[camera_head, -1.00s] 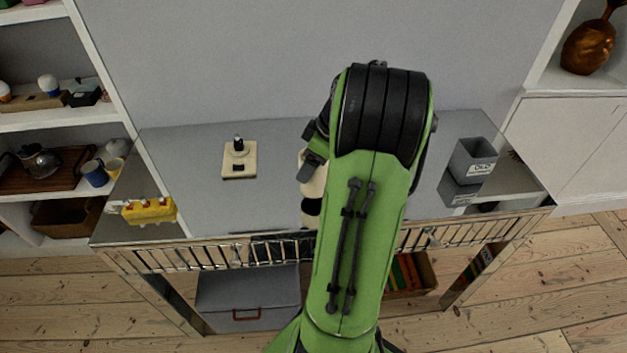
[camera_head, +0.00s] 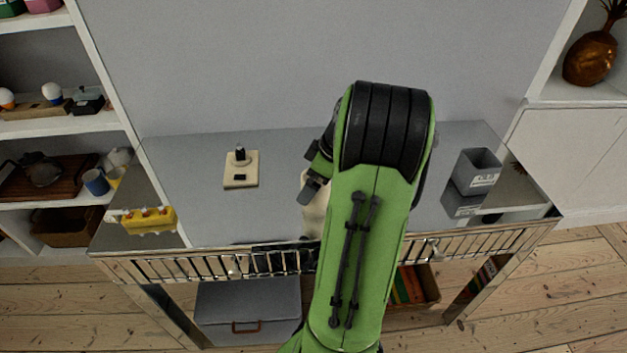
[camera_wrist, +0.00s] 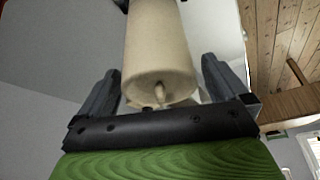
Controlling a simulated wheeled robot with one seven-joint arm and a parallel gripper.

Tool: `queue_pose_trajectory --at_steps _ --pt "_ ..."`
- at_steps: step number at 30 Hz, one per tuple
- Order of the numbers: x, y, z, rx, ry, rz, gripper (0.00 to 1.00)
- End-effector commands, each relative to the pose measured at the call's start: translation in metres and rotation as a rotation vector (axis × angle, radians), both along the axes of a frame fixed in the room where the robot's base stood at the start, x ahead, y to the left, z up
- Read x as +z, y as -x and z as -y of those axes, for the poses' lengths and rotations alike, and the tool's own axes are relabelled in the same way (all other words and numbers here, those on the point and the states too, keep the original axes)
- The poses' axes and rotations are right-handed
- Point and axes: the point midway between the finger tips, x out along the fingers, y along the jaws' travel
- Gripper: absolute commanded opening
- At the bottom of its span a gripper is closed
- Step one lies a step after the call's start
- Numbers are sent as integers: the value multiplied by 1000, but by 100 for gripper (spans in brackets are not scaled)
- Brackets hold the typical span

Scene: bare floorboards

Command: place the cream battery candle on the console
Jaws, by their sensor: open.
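The cream candle (camera_wrist: 160,45) fills the middle of the wrist view, its wick end towards the camera. In the head view the cream candle (camera_head: 313,212) is mostly hidden behind my arm, over the front middle of the console. The console (camera_head: 210,215) has a grey top with a shiny barred rail at its front. My gripper (camera_wrist: 160,66) is open, with one dark finger on each side of the candle and narrow gaps showing. The candle's far end is out of view, so I cannot tell whether it touches the top.
On the console stand a cream plate with a black knob (camera_head: 240,170), a yellow holder (camera_head: 149,219) at the left and a grey bin (camera_head: 474,172) at the right. A grey box (camera_head: 247,312) is below. Clear top lies between the plate and my arm.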

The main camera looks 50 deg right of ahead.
Motion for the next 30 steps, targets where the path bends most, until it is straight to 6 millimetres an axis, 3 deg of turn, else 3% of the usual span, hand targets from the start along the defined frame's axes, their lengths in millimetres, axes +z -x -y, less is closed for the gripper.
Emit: queue_pose_trajectory --at_steps 6,12,22,23,26,30 --pt "60 22 8 -4 7 1 100" --pt "99 38 12 -3 3 0 100" --pt "109 40 8 -1 3 -2 100" --pt "111 36 3 0 5 -6 100" --pt "126 12 -37 -10 18 -25 100" --pt "150 -11 -131 -61 47 -48 100"
